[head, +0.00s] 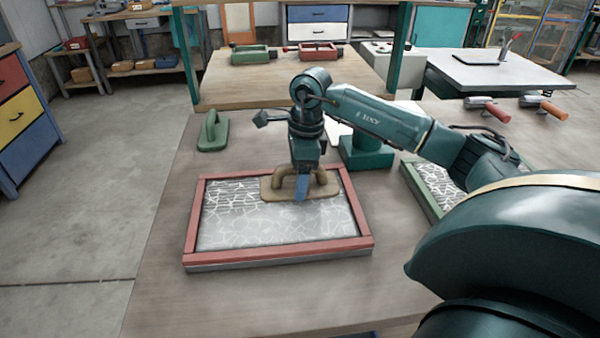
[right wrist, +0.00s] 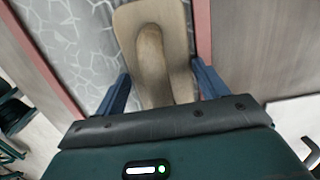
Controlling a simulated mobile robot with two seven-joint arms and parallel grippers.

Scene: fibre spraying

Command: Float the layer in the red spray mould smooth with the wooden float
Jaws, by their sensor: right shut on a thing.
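The red spray mould (head: 285,253) lies flat on the table, a shallow frame filled with a grey layer (head: 250,225) that shows a pale web of lines. The wooden float (head: 270,191) sits over the back right part of the layer, near the right rail. My right gripper (head: 302,190) is shut on the wooden float by its handle. In the right wrist view the blue fingers stand either side of the float's handle (right wrist: 151,65). Whether the float's sole touches the layer is hard to tell. My left gripper is out of view.
A green float (head: 213,132) stands on the table behind the mould. A green-framed mould (head: 432,190) lies at the right, partly behind my right arm. Bare table surrounds the red mould's left and front.

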